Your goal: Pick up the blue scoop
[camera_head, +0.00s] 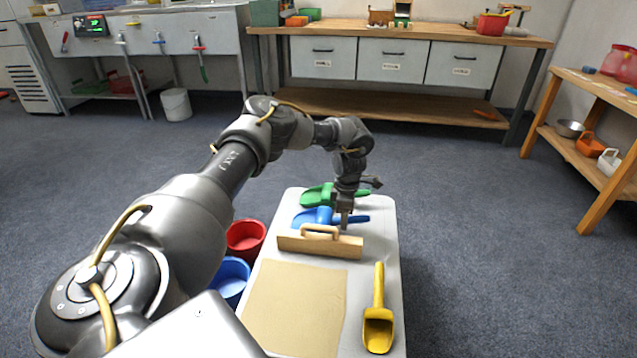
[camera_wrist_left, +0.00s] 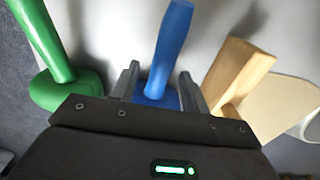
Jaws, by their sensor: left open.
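The blue scoop (camera_head: 318,215) lies on the small light table (camera_head: 391,275), between the green scoop and the wooden block, its handle toward the right. My left gripper (camera_head: 345,218) points down over it and is open. In the left wrist view the two fingers (camera_wrist_left: 159,74) stand on either side of the blue scoop (camera_wrist_left: 170,45), near where its handle meets the bowl. I cannot tell whether they touch it. The bowl is largely hidden behind the gripper there. My right gripper is not in view.
The green scoop (camera_head: 317,195) lies just behind, and a wooden block with a handle (camera_head: 321,243) just in front. A yellow scoop (camera_head: 378,325) and a tan sheet (camera_head: 295,308) are nearer. Red (camera_head: 246,238) and blue (camera_head: 229,277) buckets stand left of the table.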

